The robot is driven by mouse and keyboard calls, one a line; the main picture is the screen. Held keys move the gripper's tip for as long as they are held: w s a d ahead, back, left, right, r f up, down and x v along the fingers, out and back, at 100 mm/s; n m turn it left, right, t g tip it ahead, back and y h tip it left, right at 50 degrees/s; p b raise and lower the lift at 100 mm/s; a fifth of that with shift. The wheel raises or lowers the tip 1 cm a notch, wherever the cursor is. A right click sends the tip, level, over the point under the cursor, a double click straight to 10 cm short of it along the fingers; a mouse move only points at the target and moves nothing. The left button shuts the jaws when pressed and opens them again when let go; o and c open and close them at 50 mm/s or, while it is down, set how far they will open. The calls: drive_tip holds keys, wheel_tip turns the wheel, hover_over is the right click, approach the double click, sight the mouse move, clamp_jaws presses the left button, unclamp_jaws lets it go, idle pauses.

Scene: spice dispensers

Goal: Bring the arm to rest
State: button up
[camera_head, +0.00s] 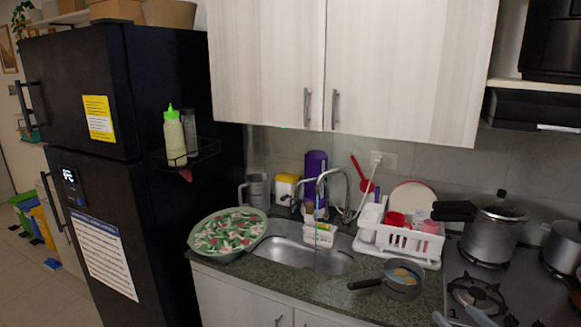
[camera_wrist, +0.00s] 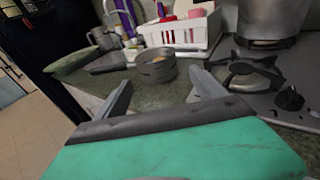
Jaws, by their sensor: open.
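My gripper (camera_wrist: 163,88) is open and empty in the wrist view, its two grey fingers spread apart over the front of the green counter. Its fingertips also show at the bottom right edge of the head view (camera_head: 459,317), in front of the stove. A small pan (camera_head: 402,281) with something yellowish inside stands on the counter between sink and stove; it also shows beyond my fingers in the wrist view (camera_wrist: 155,70). The rest of my arm is out of the head view.
A bottle with a green cap (camera_head: 174,138) stands in a rack on the black fridge (camera_head: 70,150). A pressure cooker (camera_head: 490,232) is on the stove (camera_head: 530,290). A white dish rack (camera_head: 398,243) stands behind the pan. A floral-covered bowl (camera_head: 228,233) sits left of the sink (camera_head: 300,252).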

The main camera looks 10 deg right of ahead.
drive_tip(key=s+a+f+n+g+y, duration=0.2)
drive_tip(key=s+a+f+n+g, duration=0.15)
drive_tip(key=f+n, duration=0.45)
drive_tip(key=s+a+f+n+g+y, duration=0.1)
drive_tip(key=s+a+f+n+g, duration=0.3)
drive_tip(key=f+n, duration=0.4)
drive_tip(key=s+a+f+n+g+y, duration=0.1)
drive_tip(key=s+a+n+g, duration=0.2)
drive_tip(key=s, duration=0.4)
drive_tip(key=s+a+f+n+g, duration=0.1)
drive_tip(key=s+a+n+g, duration=0.25)
drive_tip(key=s, duration=0.25)
drive_tip(key=a+r+n+g+h, duration=0.3)
drive_tip(key=a+r+n, duration=0.15)
drive_tip(key=r, duration=0.55)
drive_tip(key=w+a+r+n+t, duration=0.2)
drive_tip(key=w+a+r+n, duration=0.2)
drive_tip(key=a, duration=0.4)
drive_tip(key=w+a+r+n+t+h, duration=0.1)
drive_tip(key=w+a+r+n+t, duration=0.1)
drive_tip(key=w+a+r+n, duration=0.3)
drive_tip(key=w+a+r, duration=0.2)
drive_tip(key=a+r, duration=0.1)
drive_tip(key=a, duration=0.1)
drive_tip(key=shift+w+a+r+t, duration=0.15)
drive_tip(key=shift+w+a+t, duration=0.05)
drive_tip(key=shift+a+t, duration=0.1)
